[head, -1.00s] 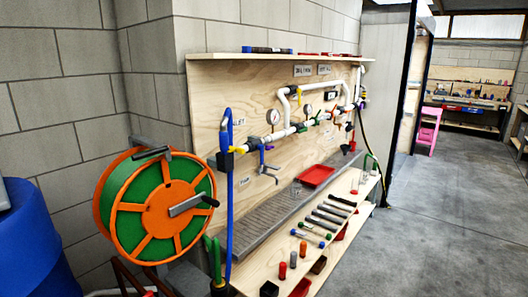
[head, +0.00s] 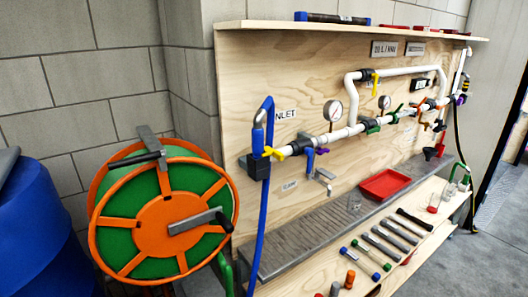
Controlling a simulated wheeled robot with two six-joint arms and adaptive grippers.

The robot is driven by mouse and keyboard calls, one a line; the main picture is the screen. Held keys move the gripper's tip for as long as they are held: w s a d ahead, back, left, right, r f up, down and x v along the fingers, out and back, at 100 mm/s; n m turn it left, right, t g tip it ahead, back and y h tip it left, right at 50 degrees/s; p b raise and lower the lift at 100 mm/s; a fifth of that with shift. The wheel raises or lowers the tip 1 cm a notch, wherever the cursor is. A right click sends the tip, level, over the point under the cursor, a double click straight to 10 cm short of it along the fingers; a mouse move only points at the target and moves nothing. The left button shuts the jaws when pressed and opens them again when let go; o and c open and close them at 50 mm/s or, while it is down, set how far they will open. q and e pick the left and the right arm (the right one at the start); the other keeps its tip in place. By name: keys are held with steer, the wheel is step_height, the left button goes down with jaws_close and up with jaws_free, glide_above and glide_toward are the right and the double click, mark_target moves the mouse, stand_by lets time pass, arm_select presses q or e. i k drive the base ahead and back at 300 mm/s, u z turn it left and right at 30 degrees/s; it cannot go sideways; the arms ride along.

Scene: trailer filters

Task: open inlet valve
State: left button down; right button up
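The inlet valve is at the left end of the white pipe run on the plywood panel, beside the partly hidden label ending in "NLET" (head: 286,114). Its yellow handle (head: 275,153) lies roughly along the pipe. A blue hose (head: 262,205) hooks over the pipe's left end beside it and hangs down. Another yellow handle (head: 374,80) sits on the upper bypass pipe. Neither of my grippers is in view.
An orange and green hose reel (head: 165,215) stands left of the panel, with a blue barrel (head: 35,225) at the far left. A grey grated shelf (head: 320,225) with a red tray (head: 384,185) runs below the pipes. Tools lie on the lower bench. Concrete floor is clear at right.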

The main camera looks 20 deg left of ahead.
mark_target(309, 151)
steer(key=u, duration=0.15)
steer(key=i, duration=0.2)
steer(key=z, duration=1.55)
steer(key=i, duration=3.2)
steer(key=u, duration=3.8)
